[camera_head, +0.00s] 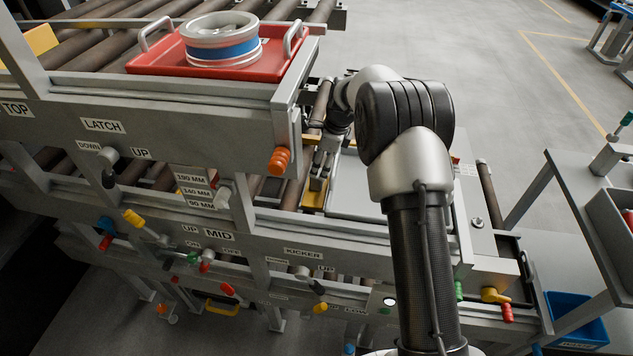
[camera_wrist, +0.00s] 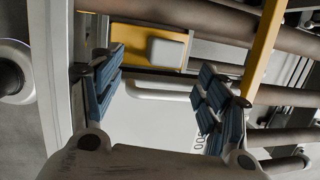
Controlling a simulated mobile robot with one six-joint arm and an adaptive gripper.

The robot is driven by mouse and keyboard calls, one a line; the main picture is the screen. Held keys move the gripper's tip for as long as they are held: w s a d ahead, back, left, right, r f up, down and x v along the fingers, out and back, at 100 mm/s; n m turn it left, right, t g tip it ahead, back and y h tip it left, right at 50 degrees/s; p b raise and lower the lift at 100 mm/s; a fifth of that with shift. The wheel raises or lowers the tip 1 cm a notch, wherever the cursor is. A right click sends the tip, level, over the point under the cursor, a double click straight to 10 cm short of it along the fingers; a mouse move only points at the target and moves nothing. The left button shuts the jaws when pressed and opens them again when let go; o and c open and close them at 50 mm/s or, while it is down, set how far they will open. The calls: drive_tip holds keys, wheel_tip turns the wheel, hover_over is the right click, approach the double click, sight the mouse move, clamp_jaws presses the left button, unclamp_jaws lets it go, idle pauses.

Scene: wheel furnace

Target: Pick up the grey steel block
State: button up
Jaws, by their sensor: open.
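A small grey block (camera_wrist: 166,52) with rounded edges sits on a yellow plate (camera_wrist: 130,40) at the top middle of the wrist view. My gripper (camera_wrist: 160,72) is open, with its blue ribbed pads on either side and nothing between them. The block appears beyond the fingertips, roughly between them, and apart from both pads. In the head view my gripper (camera_head: 321,170) points down into the middle level of the rack, just above the yellow plate (camera_head: 313,197). The block is hard to tell from the fingers there.
A pale grey tray (camera_wrist: 150,115) lies below the gripper, beside the yellow plate. Rollers (camera_wrist: 205,20) and a yellow bar (camera_wrist: 265,45) lie close on the right. A rack post (camera_wrist: 52,70) stands close on the left. A red tray (camera_head: 150,62) with a wheel (camera_head: 222,40) sits on the upper level.

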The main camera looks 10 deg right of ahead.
sight(317, 179)
drive_tip(key=x, duration=0.3)
drive_tip(key=shift+f+b, duration=0.2)
drive_tip(key=shift+b, duration=0.1)
drive_tip(key=b+x, duration=0.1)
drive_tip(key=x, duration=0.1)
drive_tip(key=w+x, duration=0.1)
drive_tip(key=x, duration=0.2)
drive_tip(key=shift+f+b, duration=0.1)
drive_tip(key=shift+b, duration=0.25)
drive_tip(key=c, duration=1.4)
